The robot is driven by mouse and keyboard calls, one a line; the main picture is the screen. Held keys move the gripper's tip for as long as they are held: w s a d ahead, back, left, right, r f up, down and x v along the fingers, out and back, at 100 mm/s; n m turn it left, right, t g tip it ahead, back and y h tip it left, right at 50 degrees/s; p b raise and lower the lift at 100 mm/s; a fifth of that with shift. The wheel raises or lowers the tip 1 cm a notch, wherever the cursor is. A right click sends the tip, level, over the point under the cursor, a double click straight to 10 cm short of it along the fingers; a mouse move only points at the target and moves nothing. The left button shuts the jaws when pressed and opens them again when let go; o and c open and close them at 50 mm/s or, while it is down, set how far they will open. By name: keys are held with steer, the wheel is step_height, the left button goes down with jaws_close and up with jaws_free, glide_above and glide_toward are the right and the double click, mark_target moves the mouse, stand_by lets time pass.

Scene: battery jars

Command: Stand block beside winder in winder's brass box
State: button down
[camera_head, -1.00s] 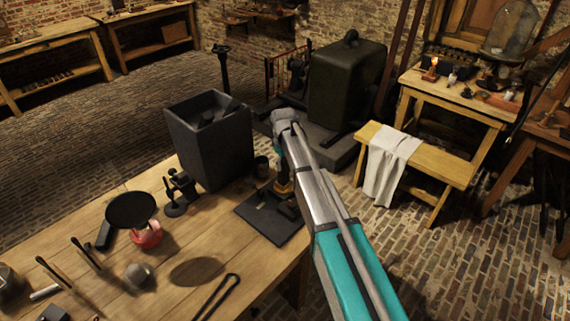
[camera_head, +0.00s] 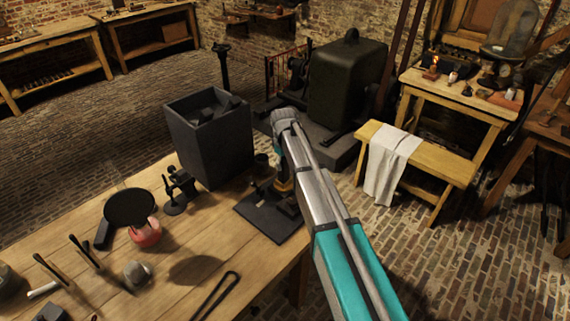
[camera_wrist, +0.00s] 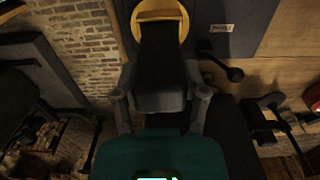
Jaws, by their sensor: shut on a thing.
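My gripper (camera_wrist: 160,98) is shut on a dark block-like thing (camera_wrist: 160,60) in the wrist view. A yellow, brass-coloured rounded rim (camera_wrist: 160,14) shows around its far end; I cannot tell whether it touches. In the head view my arm reaches down to the right end of the bench, and a small brass-coloured part (camera_head: 284,187) shows beside the arm, above a dark flat plate (camera_head: 262,222). My fingertips are mostly hidden behind the arm there. I cannot make out the winder for certain.
A tall dark open box (camera_head: 210,150) with dark pieces inside stands left of my arm. A small dark stand (camera_head: 176,190) and a black disc over a red base (camera_head: 130,208) are further left.

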steer(key=shift+f, duration=0.15)
steer(key=shift+c, duration=0.2)
jaws_free()
stand_by(0.5)
steer(key=s+d+m, duration=1)
steer(key=s+d, duration=1.3)
steer(key=s, duration=0.3)
steer(key=shift+d, duration=0.15)
